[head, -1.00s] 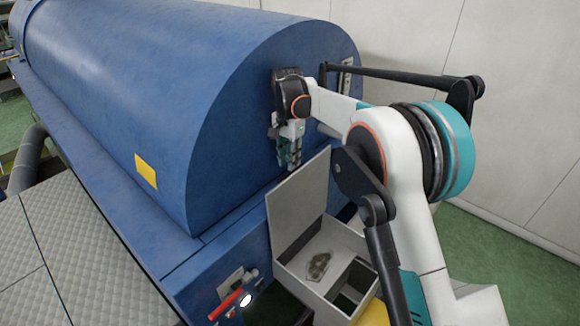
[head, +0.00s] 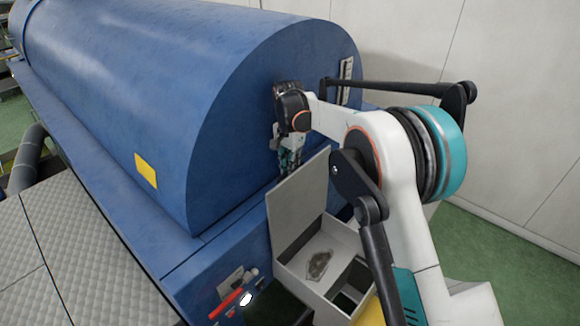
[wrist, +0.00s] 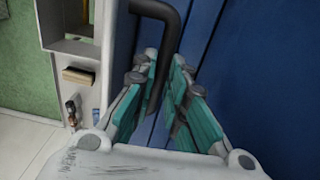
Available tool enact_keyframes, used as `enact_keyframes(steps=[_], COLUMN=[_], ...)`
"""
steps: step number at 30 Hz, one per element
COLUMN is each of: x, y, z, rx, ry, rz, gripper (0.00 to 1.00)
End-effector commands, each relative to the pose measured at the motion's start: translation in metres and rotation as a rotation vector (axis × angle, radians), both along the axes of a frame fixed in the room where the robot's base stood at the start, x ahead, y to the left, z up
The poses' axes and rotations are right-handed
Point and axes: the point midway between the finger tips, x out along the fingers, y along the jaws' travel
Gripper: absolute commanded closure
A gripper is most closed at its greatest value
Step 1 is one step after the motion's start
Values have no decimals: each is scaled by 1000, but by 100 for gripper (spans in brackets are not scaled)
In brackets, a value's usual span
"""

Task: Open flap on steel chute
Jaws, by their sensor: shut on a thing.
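The pale grey steel chute (head: 335,285) stands against the front of the blue machine in the head view. A flat grey panel (head: 298,205), which looks like its flap, stands raised at the chute's left side. My gripper (head: 289,166) points down just behind the panel's top edge, close to the blue end wall. In the wrist view my gripper (wrist: 165,65) is shut on a black bent bar (wrist: 169,45) that runs between its teal finger pads. The head view hides this bar. I cannot tell where the bar joins the chute.
The blue drum housing (head: 265,110) rises directly beside my gripper. A red-handled lever (head: 226,304) sits at its lower front. A brownish patch (head: 319,264) lies inside the chute. A pale wall (head: 520,110) stands behind, with green floor (head: 500,245) open at right.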

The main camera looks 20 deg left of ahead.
Motion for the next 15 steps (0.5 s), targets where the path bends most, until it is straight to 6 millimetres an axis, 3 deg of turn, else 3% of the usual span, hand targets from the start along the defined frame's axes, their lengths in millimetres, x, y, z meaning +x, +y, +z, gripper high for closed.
enact_keyframes(steps=[15], x=[-18], y=[-52], z=[3], rx=[161], ry=[-58], rz=[-6], gripper=[100])
